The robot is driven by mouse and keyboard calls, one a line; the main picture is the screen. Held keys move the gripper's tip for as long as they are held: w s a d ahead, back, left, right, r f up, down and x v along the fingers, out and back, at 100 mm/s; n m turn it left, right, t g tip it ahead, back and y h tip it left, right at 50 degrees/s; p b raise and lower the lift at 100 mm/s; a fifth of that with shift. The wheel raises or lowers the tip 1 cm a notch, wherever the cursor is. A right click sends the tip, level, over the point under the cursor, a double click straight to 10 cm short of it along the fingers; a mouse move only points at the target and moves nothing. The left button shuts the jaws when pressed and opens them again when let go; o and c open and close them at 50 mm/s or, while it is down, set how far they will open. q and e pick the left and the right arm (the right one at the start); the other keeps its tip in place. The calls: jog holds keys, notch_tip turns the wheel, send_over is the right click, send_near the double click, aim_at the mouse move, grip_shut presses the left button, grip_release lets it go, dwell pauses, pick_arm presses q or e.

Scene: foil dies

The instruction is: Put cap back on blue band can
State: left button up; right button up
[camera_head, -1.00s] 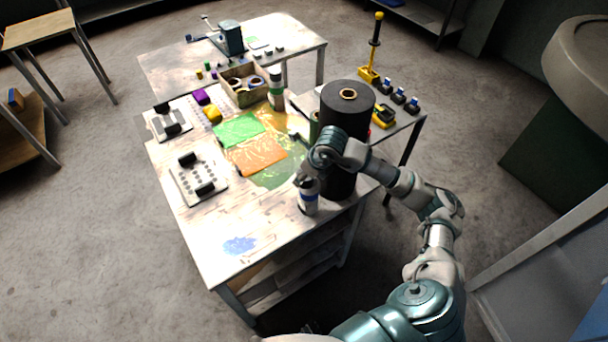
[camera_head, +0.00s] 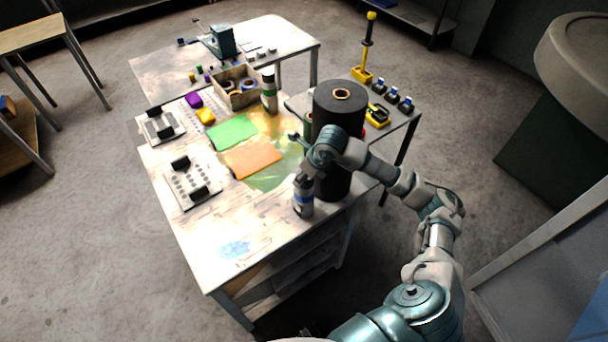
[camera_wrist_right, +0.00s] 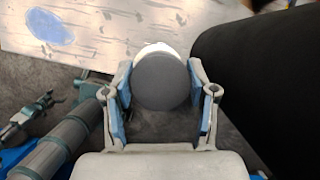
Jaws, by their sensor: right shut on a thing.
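The blue band can (camera_head: 303,207) stands upright near the right edge of the table, a white can with a blue band. My right gripper (camera_head: 306,181) is over its top. In the right wrist view, the right gripper (camera_wrist_right: 164,95) has its blue-padded fingers on both sides of a round dark grey cap (camera_wrist_right: 163,80) and is shut on it. A white rim of the can (camera_wrist_right: 157,48) shows beyond the cap's far edge. The cap is over the can's top; whether it is seated cannot be told. My left gripper is not in view.
A tall black roll (camera_head: 340,112) stands close behind the can, beside my right arm. A green-banded can (camera_head: 269,92) stands farther back near a wooden box (camera_head: 235,98). Green and orange sheets (camera_head: 252,160) lie mid-table. The table's front, with a blue stain (camera_head: 236,249), is clear.

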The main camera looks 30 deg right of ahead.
jog(key=shift+d+f, duration=0.1)
jog(key=shift+d, duration=0.05)
jog(key=shift+a, duration=0.45)
jog(key=shift+d+f+b, duration=0.15)
jog(key=shift+d+b, duration=0.05)
jog(key=shift+b, duration=0.2)
dwell(0.6)
jog(key=o, duration=1.1)
